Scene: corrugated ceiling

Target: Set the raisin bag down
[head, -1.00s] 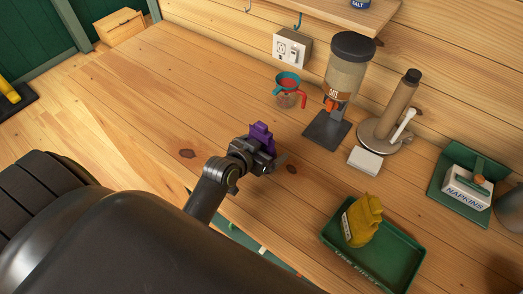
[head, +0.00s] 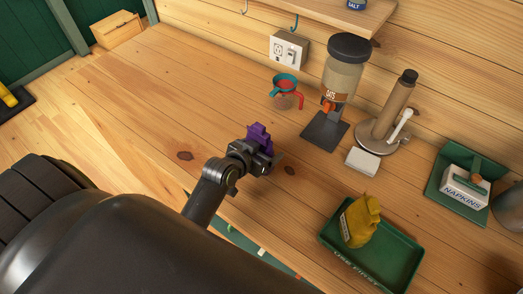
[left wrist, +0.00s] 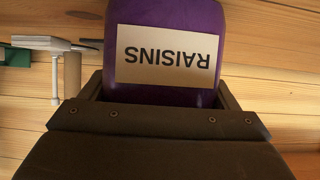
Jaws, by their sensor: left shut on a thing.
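The raisin bag (head: 259,134) is purple. Its white label reading RAISINS fills much of the left wrist view (left wrist: 165,55), where it appears upside down. My left gripper (head: 262,155) is shut on the bag, over the wooden counter (head: 150,110). In the head view the bag sticks up above the jaws. Its lower part is hidden by the gripper, so I cannot tell whether it touches the counter. My right gripper is in neither view.
A green tray (head: 399,250) with a yellow bag (head: 360,221) stands at the right front. Measuring cups (head: 286,90), an oats dispenser (head: 343,75), a white block (head: 363,161), a paper towel holder (head: 392,112) and a napkin box (head: 465,188) stand further back. The counter's left side is clear.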

